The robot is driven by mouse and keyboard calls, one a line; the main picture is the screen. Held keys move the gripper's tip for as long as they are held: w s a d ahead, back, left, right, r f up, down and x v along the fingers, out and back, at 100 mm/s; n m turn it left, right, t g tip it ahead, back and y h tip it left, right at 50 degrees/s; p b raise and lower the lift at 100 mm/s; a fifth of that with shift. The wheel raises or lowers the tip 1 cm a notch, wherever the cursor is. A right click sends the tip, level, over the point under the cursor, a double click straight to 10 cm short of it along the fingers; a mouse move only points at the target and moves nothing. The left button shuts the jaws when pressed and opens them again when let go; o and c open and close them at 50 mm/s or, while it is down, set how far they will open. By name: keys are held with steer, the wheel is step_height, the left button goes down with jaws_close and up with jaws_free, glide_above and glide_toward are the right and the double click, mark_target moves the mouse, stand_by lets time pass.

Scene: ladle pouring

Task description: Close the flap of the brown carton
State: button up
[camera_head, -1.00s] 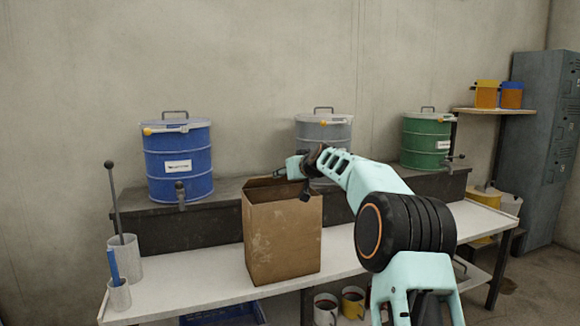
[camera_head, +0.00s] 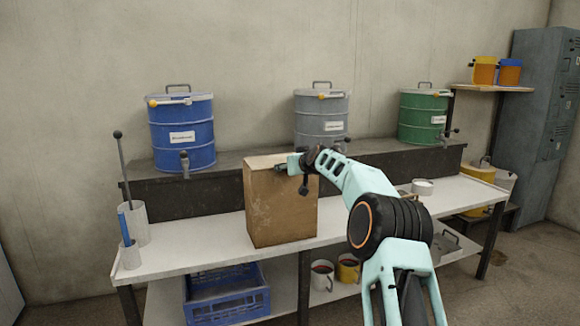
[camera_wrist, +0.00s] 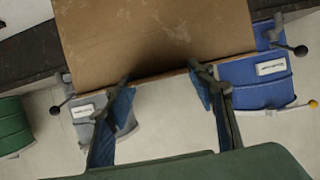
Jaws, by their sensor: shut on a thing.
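The brown carton (camera_head: 282,212) stands upright on the white bench, left of my arm. Its flap (camera_head: 266,161) lies over the top as a lighter, nearly level panel, and the inside of the carton is hidden. My gripper (camera_head: 288,166) is at the flap's right part, low over the top. The exact grip between the fingertips is hard to make out.
Blue (camera_head: 182,135), grey (camera_head: 321,118) and green (camera_head: 422,116) drums stand on a dark raised shelf behind the carton. Grey holders with a ladle (camera_head: 121,165) stand at the bench's left end. A blue crate (camera_head: 226,297) and mugs sit below.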

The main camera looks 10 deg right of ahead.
steer(key=shift+f, duration=0.5)
steer(key=o, duration=1.7)
steer(key=shift+f, duration=0.1)
steer(key=shift+r, duration=0.2)
steer(key=shift+r, duration=0.1)
steer(key=v, duration=1.1)
steer(key=shift+s+d+r, duration=0.15)
steer(key=shift+s+d, duration=0.05)
steer(key=shift+s, duration=0.15)
